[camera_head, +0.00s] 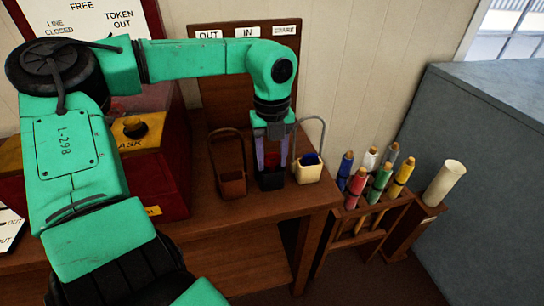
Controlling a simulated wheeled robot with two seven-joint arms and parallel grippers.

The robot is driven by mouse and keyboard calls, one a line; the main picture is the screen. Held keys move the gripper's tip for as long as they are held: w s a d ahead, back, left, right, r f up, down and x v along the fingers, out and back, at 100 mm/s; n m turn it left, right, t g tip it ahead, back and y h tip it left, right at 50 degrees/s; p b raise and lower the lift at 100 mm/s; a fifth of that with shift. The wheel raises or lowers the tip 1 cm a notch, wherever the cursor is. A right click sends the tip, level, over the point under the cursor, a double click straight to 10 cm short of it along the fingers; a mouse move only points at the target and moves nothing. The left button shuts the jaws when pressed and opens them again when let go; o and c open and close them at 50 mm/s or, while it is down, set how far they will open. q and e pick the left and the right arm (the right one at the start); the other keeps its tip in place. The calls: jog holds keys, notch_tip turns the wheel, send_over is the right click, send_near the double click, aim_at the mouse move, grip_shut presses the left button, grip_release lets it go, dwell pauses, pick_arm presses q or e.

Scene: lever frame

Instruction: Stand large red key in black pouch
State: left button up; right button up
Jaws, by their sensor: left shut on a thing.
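My left gripper (272,156) points down over the black pouch (271,181), which stands on the wooden table between two other pouches. The fingers are shut on the large red key (272,160), of which only a dark red part shows between them. The key's lower end is hidden at the pouch's mouth, so I cannot tell how deep it sits. My right gripper is not in view.
A brown hooped pouch (232,184) stands close on the left and a cream one (308,172) close on the right. A label board (222,75) rises behind. A rack of coloured levers (372,215) stands right of the table. A dark red box (160,175) is at left.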

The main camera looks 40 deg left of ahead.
pick_arm(q)
jog(key=shift+f, duration=0.3)
jog(key=o, duration=1.3)
jog(key=shift+o, duration=0.2)
jog(key=shift+r, duration=0.1)
notch_tip(320, 180, up, 7)
jog(key=p, duration=0.4)
